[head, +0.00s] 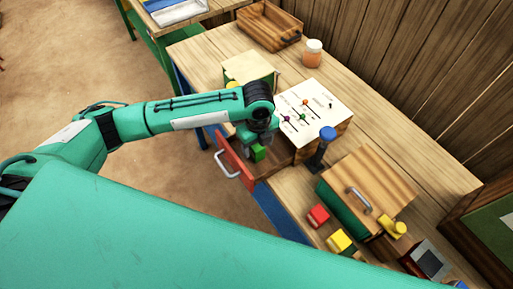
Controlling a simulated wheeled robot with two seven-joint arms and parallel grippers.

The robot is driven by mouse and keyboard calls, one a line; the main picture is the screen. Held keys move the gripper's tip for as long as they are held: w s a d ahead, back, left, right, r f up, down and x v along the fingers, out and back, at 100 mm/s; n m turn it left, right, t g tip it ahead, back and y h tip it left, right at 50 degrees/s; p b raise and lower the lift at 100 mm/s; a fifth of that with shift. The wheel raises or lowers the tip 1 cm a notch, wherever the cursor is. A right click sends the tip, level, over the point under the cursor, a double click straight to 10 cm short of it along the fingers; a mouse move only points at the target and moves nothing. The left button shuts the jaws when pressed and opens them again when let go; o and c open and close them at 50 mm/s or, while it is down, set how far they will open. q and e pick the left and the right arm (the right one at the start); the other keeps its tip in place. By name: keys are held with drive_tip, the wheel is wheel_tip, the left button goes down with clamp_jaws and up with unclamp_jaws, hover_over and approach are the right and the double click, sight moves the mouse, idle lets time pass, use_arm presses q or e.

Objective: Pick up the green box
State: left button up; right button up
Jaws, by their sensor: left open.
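The green box (258,153) is a small cube in an open drawer (235,159) with a red front and a pale handle. My left gripper (257,142) points down right at the box, open, and its fingers partly hide the box. I cannot tell whether a finger touches it. My right gripper is not in view.
A panel box with coloured sliders (325,101) stands close behind the drawer. A blue-topped post (327,134), a wooden-lidded box (367,182), a red cube (318,216) and a yellow cube (340,242) are to the right. Bare tabletop (400,135) lies further back.

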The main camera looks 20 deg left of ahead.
sight(258, 146)
use_arm(q)
drive_tip(key=f, duration=0.2)
drive_tip(key=f+p, duration=0.1)
drive_tip(key=shift+w+a+f, duration=0.15)
drive_tip(key=shift+w+f, duration=0.1)
drive_tip(key=shift+w, duration=0.05)
drive_tip(key=shift+f, duration=0.2)
drive_tip(key=c, duration=1.1)
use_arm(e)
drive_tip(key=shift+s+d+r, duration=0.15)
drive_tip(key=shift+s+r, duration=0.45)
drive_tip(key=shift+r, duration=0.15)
